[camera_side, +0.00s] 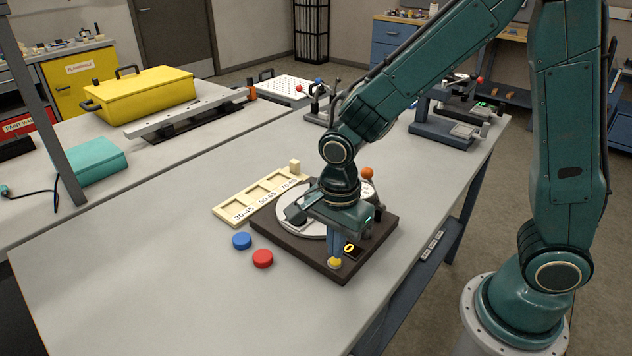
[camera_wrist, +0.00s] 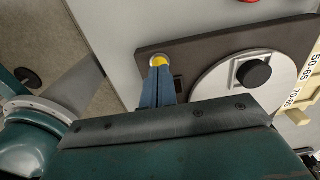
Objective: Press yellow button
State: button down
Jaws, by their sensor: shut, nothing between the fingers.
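The yellow button (camera_side: 334,263) sits at the near corner of a dark brown base plate (camera_side: 293,256). In the wrist view the yellow button (camera_wrist: 159,60) shows in a pale ring right at my fingertips, partly covered by them. My gripper (camera_side: 334,256) points down with its blue fingers together, directly over the button. In the wrist view the closed fingertips (camera_wrist: 160,70) overlap the button's edge; whether they touch it or hover just above cannot be told.
The plate also carries a round silver disc (camera_wrist: 216,88) with a black knob (camera_wrist: 254,73) and a small black display (camera_side: 352,251). A blue cap (camera_side: 242,241) and a red cap (camera_side: 263,258) lie left of the plate. A cream tray (camera_side: 232,212) with marked compartments stands behind.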

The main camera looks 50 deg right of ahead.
jog(key=shift+r, duration=1.35)
jog(key=c, duration=1.6)
grip_release()
jog(key=o, duration=0.3)
jog(key=shift+w+r, duration=0.15)
jog(key=shift+w, duration=0.1)
jog(key=o, duration=1.1)
jog(key=w+r, duration=0.1)
jog(key=w+d+r, duration=0.1)
jog(key=w, duration=0.1)
jog(key=shift+w+r, duration=0.15)
jog(key=shift+r, duration=0.25)
jog(key=shift+o, duration=1)
jog(key=w+r, duration=0.1)
jog(key=w+d+r, duration=0.1)
jog(key=w+r, duration=0.1)
jog(key=shift+w+d+r, duration=0.1)
jog(key=shift+d+r, duration=0.2)
jog(key=w+d+r, duration=0.2)
jog(key=d+r, duration=0.1)
jog(key=r, duration=0.3)
jog(key=w+d+r, duration=0.3)
jog(key=d+r, duration=0.1)
jog(key=r, duration=0.3)
jog(key=shift+w, duration=0.3)
